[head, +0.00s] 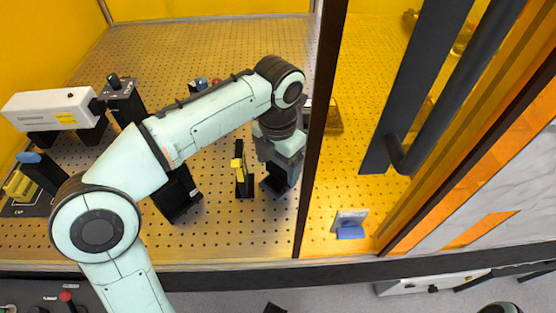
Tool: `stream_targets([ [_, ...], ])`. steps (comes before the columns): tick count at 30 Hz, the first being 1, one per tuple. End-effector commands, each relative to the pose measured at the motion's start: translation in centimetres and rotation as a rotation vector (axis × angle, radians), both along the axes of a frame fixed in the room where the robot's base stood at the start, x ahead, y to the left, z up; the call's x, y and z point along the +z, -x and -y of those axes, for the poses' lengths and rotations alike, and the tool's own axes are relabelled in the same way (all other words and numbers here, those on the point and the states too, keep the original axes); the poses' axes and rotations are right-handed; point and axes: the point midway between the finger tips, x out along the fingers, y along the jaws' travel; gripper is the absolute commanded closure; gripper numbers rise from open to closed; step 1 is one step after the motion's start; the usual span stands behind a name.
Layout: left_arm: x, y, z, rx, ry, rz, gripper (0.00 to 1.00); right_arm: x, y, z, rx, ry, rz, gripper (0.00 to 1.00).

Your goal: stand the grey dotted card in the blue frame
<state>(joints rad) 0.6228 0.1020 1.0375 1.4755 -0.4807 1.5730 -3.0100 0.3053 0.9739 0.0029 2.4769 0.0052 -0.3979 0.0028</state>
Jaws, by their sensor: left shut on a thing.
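My left gripper (278,184) points down over the perforated board, just left of the dark upright post of the enclosure. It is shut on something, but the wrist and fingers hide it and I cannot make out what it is. A small grey plate with a blue piece (350,232) at its lower edge stands to the right of that post. I cannot tell whether these are the dotted card and the blue frame; no dots can be made out. My right gripper is not in view.
A black holder with a yellow top (243,178) stands close left of my gripper, and a black block (178,194) stands further left. A white instrument box (50,107) is at the far left. The dark post (316,130) and the door handle (425,110) are obstacles on the right.

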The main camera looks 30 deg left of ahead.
Motion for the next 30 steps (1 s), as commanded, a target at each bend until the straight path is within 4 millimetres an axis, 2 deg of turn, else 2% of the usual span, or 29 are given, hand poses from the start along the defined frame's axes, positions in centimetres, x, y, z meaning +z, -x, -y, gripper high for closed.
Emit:
stream_targets([
  [27, -0.79, 0.01, 0.00, 0.000, 0.000, 0.000, 0.56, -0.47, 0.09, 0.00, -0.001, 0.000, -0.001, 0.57],
  [28, -0.78, 0.01, 0.00, 0.000, 0.000, 0.000, 0.13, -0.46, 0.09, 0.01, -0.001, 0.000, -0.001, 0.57],
  [29, -0.76, 0.01, 0.00, 0.000, 0.000, 0.000, 0.03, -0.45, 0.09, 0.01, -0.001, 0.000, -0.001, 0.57],
  [30, -0.76, 0.01, 0.00, 0.000, 0.000, 0.000, 0.00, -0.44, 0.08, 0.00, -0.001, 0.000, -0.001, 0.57],
])
